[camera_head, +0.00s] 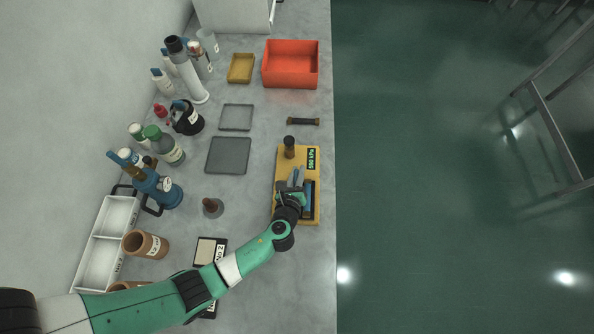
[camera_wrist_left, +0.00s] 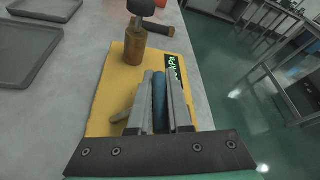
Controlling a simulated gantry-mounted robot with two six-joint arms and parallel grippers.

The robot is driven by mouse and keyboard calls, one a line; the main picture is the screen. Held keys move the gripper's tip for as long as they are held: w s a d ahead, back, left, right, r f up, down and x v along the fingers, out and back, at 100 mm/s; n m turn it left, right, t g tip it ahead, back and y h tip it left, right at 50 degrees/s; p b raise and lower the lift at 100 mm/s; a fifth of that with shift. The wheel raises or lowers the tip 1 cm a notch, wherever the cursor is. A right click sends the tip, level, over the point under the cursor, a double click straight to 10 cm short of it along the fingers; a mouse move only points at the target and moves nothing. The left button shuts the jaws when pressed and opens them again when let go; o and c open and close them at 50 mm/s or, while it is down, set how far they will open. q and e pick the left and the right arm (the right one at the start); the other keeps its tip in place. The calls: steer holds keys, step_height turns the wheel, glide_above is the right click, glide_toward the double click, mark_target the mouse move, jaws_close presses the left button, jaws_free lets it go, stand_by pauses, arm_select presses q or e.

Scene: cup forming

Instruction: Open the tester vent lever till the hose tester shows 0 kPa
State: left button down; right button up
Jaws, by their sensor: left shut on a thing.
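The hose tester is a yellow box (camera_head: 285,158) near the bench's right edge, also in the left wrist view (camera_wrist_left: 103,107). Its display (camera_head: 312,158) shows green digits and kPa; it looks like a three-digit value, not 0. A brown cylinder with a dark top (camera_head: 289,148) stands at its far end. My left gripper (camera_head: 297,180) is over the tester, its fingers (camera_wrist_left: 162,100) shut. A blue bar (camera_wrist_left: 159,100) shows between them. The fingers largely hide the vent lever, so its angle cannot be told. My right gripper is in neither view.
A short dark rod (camera_head: 303,121) lies beyond the tester. A red bin (camera_head: 291,82), a yellow tray (camera_head: 241,68) and grey trays (camera_head: 228,170) are farther back. Bottles and a blue jug (camera_head: 160,191) stand at left. The bench ends just right of the tester.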

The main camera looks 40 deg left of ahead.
arm_select(q)
steer(key=c, duration=0.8)
jaws_free()
steer(key=shift+c, duration=0.2)
steer(key=shift+s+d+r, duration=0.2)
steer(key=shift+s, duration=0.1)
steer(key=p+v, duration=0.3)
steer(key=v, duration=0.5)
steer(key=shift+s+d+r+p, duration=0.15)
steer(key=shift+r+p, duration=0.15)
steer(key=shift+p, duration=0.05)
steer(key=p+v, duration=0.2)
steer(key=p, duration=0.4)
steer(key=shift+s+d+f+p, duration=0.1)
steer(key=shift+s+p, duration=0.05)
steer(key=shift+p, duration=0.25)
steer(key=shift+f, duration=0.1)
